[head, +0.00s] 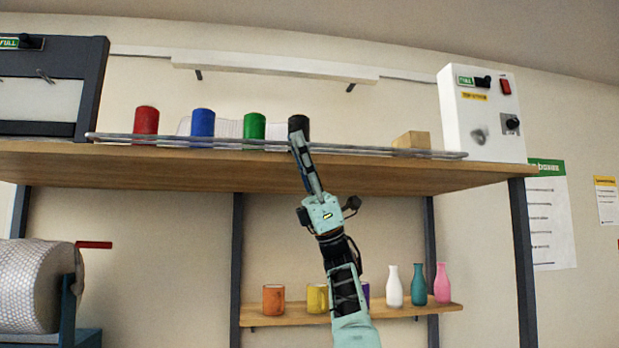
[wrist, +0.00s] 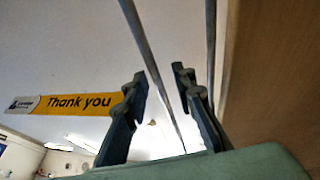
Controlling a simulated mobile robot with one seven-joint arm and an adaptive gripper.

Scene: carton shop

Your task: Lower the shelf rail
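The shelf rail (head: 220,143) is a thin grey metal rail along the front edge of the wooden upper shelf (head: 180,170). My gripper (head: 298,139) reaches up from below to the rail, near its middle, in front of the dark cup (head: 298,123). In the wrist view my gripper (wrist: 161,86) is open, with two dark fingers apart. One bar of the rail (wrist: 152,62) runs through the gap between them; a second bar passes behind the right finger. I cannot tell whether either finger touches the rail.
Behind the rail stand a red cup (head: 145,122), a blue cup (head: 202,123), a green cup (head: 254,126) and a wooden block (head: 412,140). A white control box (head: 483,115) is at right. The lower shelf (head: 400,311) holds cups and bottles. A bubble-wrap roll (head: 35,285) is at left.

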